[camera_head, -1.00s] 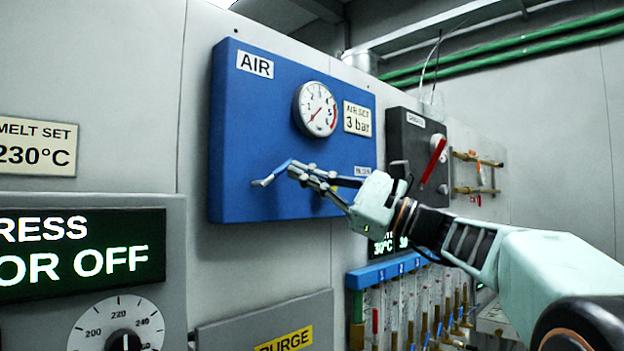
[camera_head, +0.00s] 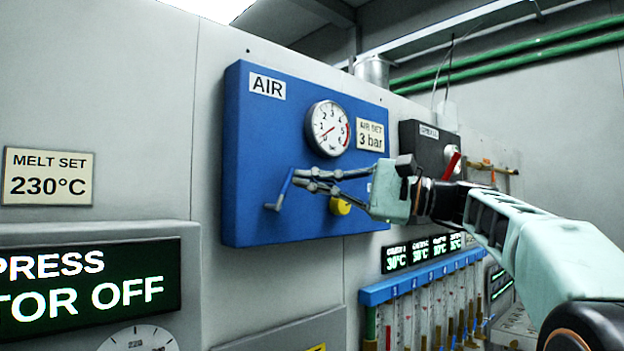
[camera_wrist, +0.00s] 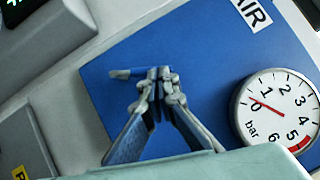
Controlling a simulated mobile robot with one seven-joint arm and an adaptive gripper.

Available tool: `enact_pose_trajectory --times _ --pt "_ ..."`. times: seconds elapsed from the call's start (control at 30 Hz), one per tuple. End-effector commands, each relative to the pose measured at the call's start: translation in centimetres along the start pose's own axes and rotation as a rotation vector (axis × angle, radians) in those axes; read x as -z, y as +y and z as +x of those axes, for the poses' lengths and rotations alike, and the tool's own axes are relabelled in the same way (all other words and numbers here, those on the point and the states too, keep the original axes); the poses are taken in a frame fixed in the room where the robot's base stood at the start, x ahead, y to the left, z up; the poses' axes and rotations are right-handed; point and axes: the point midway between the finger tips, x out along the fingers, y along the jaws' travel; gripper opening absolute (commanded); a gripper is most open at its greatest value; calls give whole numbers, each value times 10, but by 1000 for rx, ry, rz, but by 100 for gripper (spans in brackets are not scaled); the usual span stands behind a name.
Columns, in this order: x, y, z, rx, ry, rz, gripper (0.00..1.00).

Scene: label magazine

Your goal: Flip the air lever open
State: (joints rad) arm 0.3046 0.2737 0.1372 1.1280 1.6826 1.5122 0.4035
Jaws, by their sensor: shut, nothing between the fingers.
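The air lever (camera_head: 281,192) is a thin blue bent handle with a grey end, on the front of the blue AIR panel (camera_head: 255,150). In the head view it slants steeply, its grey end low and left. My gripper (camera_head: 297,178) is shut and empty, its fingertips right beside the lever's upper part. In the wrist view the lever's grey end (camera_wrist: 122,73) sticks out left of my closed fingertips (camera_wrist: 159,74). I cannot tell whether they touch it. The lever's pivot is not clearly visible.
A round gauge (camera_head: 328,128) sits above right of my gripper, its needle near 0. A yellow knob (camera_head: 340,206) is below my fingers. A dark box (camera_head: 424,145) with a red handle (camera_head: 452,165) stands right. Flow tubes (camera_head: 420,310) with a blue top rail are below.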

Motion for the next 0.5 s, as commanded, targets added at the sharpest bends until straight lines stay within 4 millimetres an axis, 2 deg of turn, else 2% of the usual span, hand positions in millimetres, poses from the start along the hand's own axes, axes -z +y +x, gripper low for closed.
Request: enact_pose_trajectory --times 0.17,0.5 --pt "-4 -3 3 -40 -3 -57 0" --pt "-10 -5 7 -37 -1 -55 0"
